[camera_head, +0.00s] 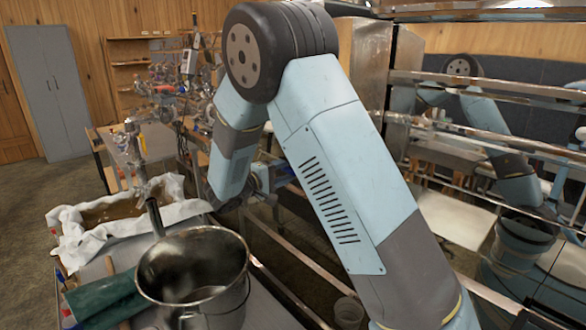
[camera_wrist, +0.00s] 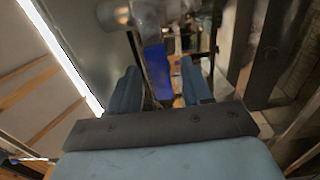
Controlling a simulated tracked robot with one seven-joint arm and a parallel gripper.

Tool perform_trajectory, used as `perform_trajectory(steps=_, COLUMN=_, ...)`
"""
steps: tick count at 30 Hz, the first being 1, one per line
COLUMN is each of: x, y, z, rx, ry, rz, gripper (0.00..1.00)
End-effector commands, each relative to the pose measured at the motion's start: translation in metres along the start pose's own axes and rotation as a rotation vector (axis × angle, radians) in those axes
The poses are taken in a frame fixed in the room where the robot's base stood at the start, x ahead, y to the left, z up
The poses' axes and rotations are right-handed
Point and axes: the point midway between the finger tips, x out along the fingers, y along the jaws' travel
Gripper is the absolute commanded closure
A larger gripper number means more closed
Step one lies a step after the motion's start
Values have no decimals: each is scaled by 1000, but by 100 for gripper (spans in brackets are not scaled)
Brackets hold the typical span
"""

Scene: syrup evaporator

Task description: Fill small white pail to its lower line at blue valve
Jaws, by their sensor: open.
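In the wrist view my gripper (camera_wrist: 159,68) is open, with one blue finger on each side of a blue lever (camera_wrist: 156,72). The lever hangs below a shiny metal valve body (camera_wrist: 150,12). I cannot tell whether either finger touches it. In the head view my arm reaches down at the centre, and the gripper's fingers are not clear there.
A large steel pail (camera_head: 195,275) stands at the front left. Behind it is a cloth-lined tub (camera_head: 65,222) of brown liquid. A rolled green thing (camera_head: 100,298) lies left of the pail. Metal rails (camera_head: 500,140) and a reflective panel fill the right side.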

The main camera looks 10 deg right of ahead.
Motion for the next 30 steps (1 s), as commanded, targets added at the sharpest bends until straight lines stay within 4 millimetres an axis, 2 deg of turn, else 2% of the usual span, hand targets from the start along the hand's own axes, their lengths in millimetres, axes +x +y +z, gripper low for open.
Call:
perform_trajectory(steps=3, x=16, y=0, z=0, rx=0, ry=-1, rz=0, gripper=51)
perform_trajectory(steps=7, x=26, y=0, z=0, rx=0, ry=-1, rz=0, gripper=51)
perform_trajectory(steps=19, x=31, y=0, z=0, rx=0, ry=0, rz=0, gripper=52)
perform_trajectory(steps=30, x=32, y=0, z=0, rx=0, ry=-1, rz=0, gripper=87)
